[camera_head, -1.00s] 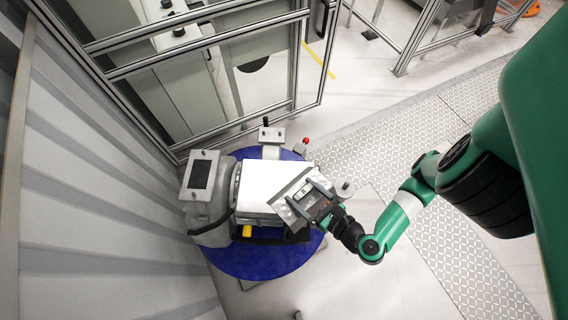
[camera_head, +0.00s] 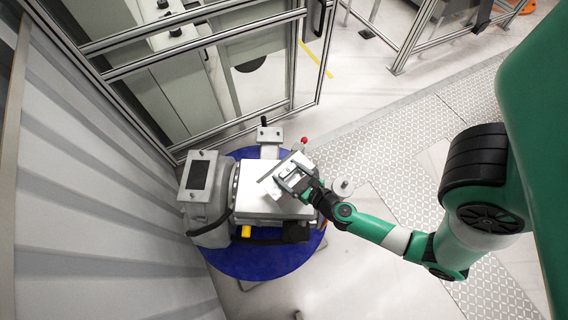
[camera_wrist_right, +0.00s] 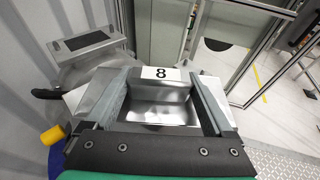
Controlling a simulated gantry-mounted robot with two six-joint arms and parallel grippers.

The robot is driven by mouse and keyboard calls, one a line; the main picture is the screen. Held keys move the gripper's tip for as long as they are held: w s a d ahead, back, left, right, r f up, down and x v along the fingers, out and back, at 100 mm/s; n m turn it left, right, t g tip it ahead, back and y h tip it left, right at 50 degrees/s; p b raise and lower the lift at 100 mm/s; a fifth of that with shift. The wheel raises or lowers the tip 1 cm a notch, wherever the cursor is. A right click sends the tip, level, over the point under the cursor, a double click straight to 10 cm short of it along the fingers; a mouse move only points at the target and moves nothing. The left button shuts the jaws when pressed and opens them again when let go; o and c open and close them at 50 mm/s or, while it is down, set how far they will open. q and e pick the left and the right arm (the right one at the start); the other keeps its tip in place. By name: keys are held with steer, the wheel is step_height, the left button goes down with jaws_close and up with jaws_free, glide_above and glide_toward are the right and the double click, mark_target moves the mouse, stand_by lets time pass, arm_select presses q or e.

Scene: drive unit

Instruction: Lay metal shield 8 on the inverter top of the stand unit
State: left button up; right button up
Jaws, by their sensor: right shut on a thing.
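Metal shield 8 (camera_head: 283,167) is a shiny bent sheet, held over the right part of the inverter top. My right gripper (camera_head: 290,184) is shut on it. In the right wrist view the shield (camera_wrist_right: 160,112) lies between the two fingers of the gripper (camera_wrist_right: 163,100), with its white "8" label at the far edge. The inverter top (camera_head: 253,205) is a flat silvery face on the stand unit (camera_head: 205,215), partly covered by the shield and gripper. I cannot tell whether the shield touches it. My left gripper is not in view.
The stand unit sits on a round blue base (camera_head: 235,262). A grey box with a dark panel (camera_head: 199,175) stands at its left, and a bracket with a black knob (camera_head: 268,134) behind. A ribbed wall (camera_head: 95,190) is close on the left; a framed glass door (camera_head: 255,75) is behind.

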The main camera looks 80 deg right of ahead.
mark_target(285, 170)
steer(key=f, duration=0.1)
steer(key=w+d+f, duration=0.1)
steer(key=d+f+b, duration=0.1)
steer(key=shift+w+f, duration=0.15)
steer(key=shift+w, duration=0.15)
steer(key=shift+w+d+f+b, duration=0.1)
steer(key=shift+d+f+b, duration=0.1)
steer(key=shift+f+b, duration=0.15)
step_height(285, 170, down, 4)
steer(key=b, duration=0.3)
steer(key=shift+w+d+r, duration=0.1)
steer(key=shift+d+r, duration=0.05)
steer(key=shift+r, duration=0.05)
steer(key=o, duration=1.4)
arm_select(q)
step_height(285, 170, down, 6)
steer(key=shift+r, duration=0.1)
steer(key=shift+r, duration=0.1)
arm_select(e)
steer(key=shift+r, duration=0.15)
